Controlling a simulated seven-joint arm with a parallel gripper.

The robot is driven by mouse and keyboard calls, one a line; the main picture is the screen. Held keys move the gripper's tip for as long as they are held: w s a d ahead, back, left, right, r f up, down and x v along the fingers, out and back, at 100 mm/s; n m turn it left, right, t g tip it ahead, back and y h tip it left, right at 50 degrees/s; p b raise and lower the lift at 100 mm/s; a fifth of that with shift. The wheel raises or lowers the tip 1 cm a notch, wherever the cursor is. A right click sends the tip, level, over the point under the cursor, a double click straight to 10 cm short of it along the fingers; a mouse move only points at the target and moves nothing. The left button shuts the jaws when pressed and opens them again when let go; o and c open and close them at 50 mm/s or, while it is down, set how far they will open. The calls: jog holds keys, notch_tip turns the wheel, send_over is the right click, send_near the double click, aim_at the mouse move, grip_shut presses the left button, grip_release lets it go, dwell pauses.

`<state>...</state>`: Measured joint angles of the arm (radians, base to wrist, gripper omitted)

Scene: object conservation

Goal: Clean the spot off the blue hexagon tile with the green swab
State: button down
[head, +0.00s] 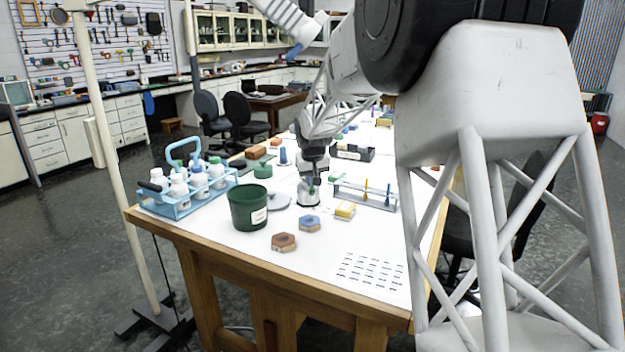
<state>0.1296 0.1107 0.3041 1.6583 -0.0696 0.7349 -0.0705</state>
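The blue hexagon tile (309,223) lies flat on the white table top, just in front of my gripper. Dark marking shows on its upper face, too small to make out as a spot. A reddish-brown hexagon tile (284,242) lies nearer the front edge. My gripper (311,193) points down, low over the table behind the blue tile. A small bit of green (312,188) shows at its fingers; I cannot tell whether this is the green swab or whether it is held. A rack (350,190) to the right holds upright yellow and blue swabs.
A dark green bin (248,207) stands left of the tiles. A blue carrier (183,206) with several white bottles is at the left edge. A printed sheet (370,270) lies front right. Various small items stand farther back.

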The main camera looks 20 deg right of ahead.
jog(key=shift+r, duration=0.35)
dwell(0.4)
